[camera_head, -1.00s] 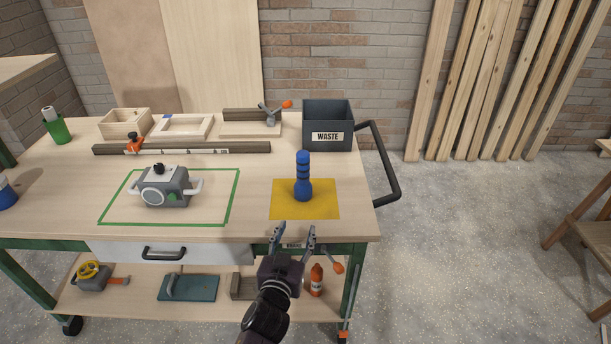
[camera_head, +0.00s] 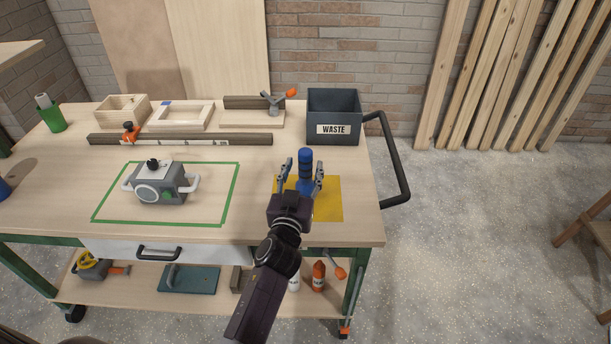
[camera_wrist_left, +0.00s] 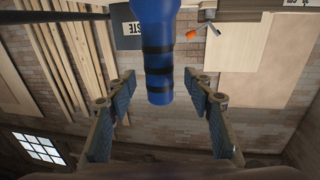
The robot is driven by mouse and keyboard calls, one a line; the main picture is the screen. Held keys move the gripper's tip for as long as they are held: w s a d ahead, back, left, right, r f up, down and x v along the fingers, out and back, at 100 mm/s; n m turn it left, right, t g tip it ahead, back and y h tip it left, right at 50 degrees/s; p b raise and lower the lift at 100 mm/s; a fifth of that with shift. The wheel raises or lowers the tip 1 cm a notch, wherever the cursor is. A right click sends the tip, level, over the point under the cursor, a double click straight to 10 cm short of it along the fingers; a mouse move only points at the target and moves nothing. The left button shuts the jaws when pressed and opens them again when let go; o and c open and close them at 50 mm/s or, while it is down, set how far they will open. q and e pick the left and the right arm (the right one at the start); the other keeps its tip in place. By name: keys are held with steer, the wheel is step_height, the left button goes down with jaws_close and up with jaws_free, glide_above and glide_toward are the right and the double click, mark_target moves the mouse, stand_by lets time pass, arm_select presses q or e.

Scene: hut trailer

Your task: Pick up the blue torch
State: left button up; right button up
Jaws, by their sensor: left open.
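The blue torch (camera_head: 305,164) stands upright on the yellow mat (camera_head: 329,203) near the right end of the workbench. Dark bands ring its body. My left gripper (camera_head: 301,170) is open, with one finger on each side of the torch in the head view. The gripper hides the torch's lower part there. In the left wrist view the torch (camera_wrist_left: 157,50) hangs into the picture from the top, between the open fingers (camera_wrist_left: 160,105), with a visible gap on both sides. My right gripper is not in view.
A grey WASTE bin (camera_head: 333,118) stands just behind the torch. A black handle (camera_head: 394,160) curves off the bench's right end. A grey tool (camera_head: 160,183) sits inside a green outline to the left. A long dark bar (camera_head: 190,139) lies behind it.

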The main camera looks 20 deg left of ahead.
arm_select(q)
steer(key=shift+w, duration=1.2)
steer(key=shift+w+a, duration=0.1)
steer(key=shift+w, duration=0.1)
steer(key=c, duration=0.9)
jaws_close()
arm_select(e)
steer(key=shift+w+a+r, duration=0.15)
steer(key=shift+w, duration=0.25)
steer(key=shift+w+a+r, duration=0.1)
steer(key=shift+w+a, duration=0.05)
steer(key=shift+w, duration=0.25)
arm_select(q)
steer(key=shift+r, duration=0.1)
